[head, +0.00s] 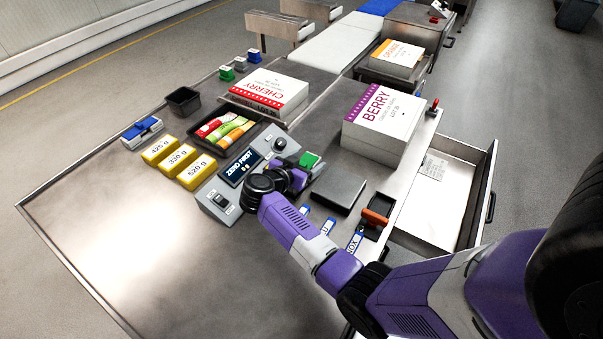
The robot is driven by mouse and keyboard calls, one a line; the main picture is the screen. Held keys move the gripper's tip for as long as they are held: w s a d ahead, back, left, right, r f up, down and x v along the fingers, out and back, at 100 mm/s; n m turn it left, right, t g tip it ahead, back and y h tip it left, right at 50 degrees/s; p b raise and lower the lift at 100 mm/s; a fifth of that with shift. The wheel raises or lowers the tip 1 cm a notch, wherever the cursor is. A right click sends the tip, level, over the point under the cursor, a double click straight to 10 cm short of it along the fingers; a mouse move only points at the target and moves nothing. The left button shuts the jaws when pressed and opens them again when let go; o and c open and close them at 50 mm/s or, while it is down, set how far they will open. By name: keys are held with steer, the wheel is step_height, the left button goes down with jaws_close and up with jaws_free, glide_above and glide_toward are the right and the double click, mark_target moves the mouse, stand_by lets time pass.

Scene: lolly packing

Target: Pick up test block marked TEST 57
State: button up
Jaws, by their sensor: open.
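No marking TEST 57 can be read in the head view. A small green block (309,160) with a pale side is at my gripper (306,171), just past the display unit; its face is too small to read. My gripper is open, its fingers seen from behind and partly hidden by my wrist. I cannot tell whether the green block is between the fingers or beyond them. Three other small blocks stand at the table's back edge: a green one (227,73), a grey one (241,64) and a blue one (254,56), also unreadable.
A display unit (239,168) reads ZERO FIRST. Yellow weights (178,160) stand left of it. CHERRY (268,90) and BERRY (383,118) boxes stand behind. An open drawer (437,180) juts out right.

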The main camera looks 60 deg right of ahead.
jaws_close()
stand_by(0.3)
